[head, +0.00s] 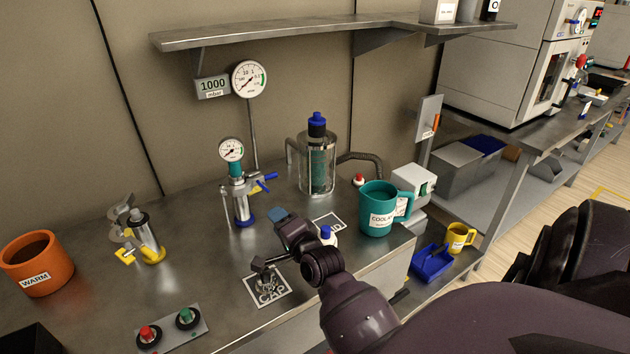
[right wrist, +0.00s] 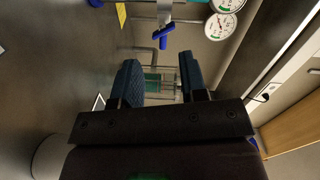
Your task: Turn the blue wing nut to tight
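The blue wing nut (head: 265,183) sticks out on the right side of an upright metal fitting (head: 240,195) with a teal neck, a gauge on top and a blue ring at its foot. In the right wrist view the blue wing nut (right wrist: 163,37) is T-shaped and lies ahead of the fingertips, clear of them. My right gripper (head: 280,216) reaches in over the bench, to the right of and nearer than the fitting. In the right wrist view its two blue-padded fingers (right wrist: 160,75) are apart with nothing gripped. My left gripper is not in view.
A glass vessel (head: 317,170) and teal mug (head: 377,212) stand right of the fitting; a yellow-handled metal fitting (head: 147,243) stands left. A two-button panel (head: 170,327) is in front. A shelf (head: 300,28) hangs above.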

